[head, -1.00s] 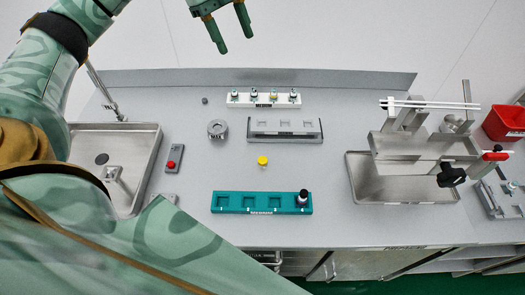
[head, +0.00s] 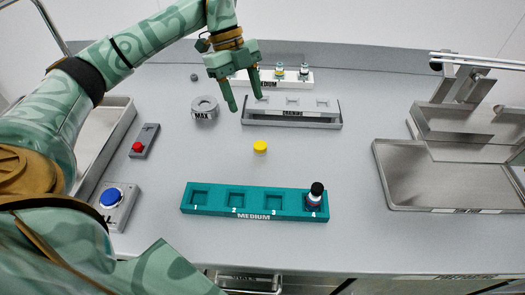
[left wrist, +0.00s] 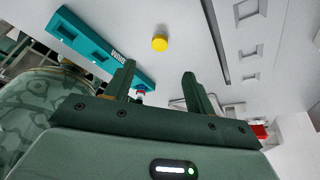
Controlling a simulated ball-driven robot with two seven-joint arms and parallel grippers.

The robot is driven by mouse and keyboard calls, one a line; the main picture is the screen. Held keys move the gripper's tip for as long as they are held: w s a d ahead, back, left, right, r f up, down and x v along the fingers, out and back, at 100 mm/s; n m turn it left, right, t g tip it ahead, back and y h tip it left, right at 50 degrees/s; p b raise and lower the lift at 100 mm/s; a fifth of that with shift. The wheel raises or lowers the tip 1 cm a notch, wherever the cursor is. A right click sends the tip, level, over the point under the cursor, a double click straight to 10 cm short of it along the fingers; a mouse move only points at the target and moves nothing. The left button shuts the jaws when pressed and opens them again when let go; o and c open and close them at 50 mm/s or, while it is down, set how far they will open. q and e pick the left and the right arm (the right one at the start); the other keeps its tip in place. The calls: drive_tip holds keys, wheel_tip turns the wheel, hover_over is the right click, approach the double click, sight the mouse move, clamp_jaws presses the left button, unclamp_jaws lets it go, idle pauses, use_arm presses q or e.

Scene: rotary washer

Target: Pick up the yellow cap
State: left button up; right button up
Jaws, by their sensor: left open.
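The yellow cap (head: 260,147) lies on the grey countertop between the teal rack and the grey rack marked DRAINING. It also shows in the left wrist view (left wrist: 159,43), beyond my fingertips. My left gripper (head: 245,106) is open and empty, above the counter and behind and a little left of the cap in the head view. Its two green fingers show in the left wrist view (left wrist: 158,72), apart from the cap. My right gripper is in neither view.
The teal rack (head: 254,216) has a black-capped vial (head: 315,195) in slot 4. The DRAINING rack (head: 290,120) and a white rack with vials (head: 304,80) stand behind. A round MAX piece (head: 205,107), red button (head: 138,147) and blue button (head: 111,196) are left, a metal tray (head: 440,180) right.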

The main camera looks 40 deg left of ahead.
use_arm(q)
drive_tip(key=b, duration=0.2)
hover_over(260, 144)
drive_tip(key=a, duration=0.2)
drive_tip(key=f, duration=0.7)
drive_tip(key=shift+w+a, duration=0.2)
drive_tip(key=shift+w, duration=0.1)
drive_tip(key=b+x, duration=0.1)
drive_tip(key=x, duration=0.4)
drive_tip(key=shift+s+b, duration=0.1)
drive_tip(key=shift+b, duration=0.25)
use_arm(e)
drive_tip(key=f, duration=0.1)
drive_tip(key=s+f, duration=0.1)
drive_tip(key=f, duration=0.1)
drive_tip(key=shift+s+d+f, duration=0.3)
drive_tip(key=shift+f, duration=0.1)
use_arm(q)
drive_tip(key=shift+r, duration=0.1)
drive_tip(key=c, duration=1)
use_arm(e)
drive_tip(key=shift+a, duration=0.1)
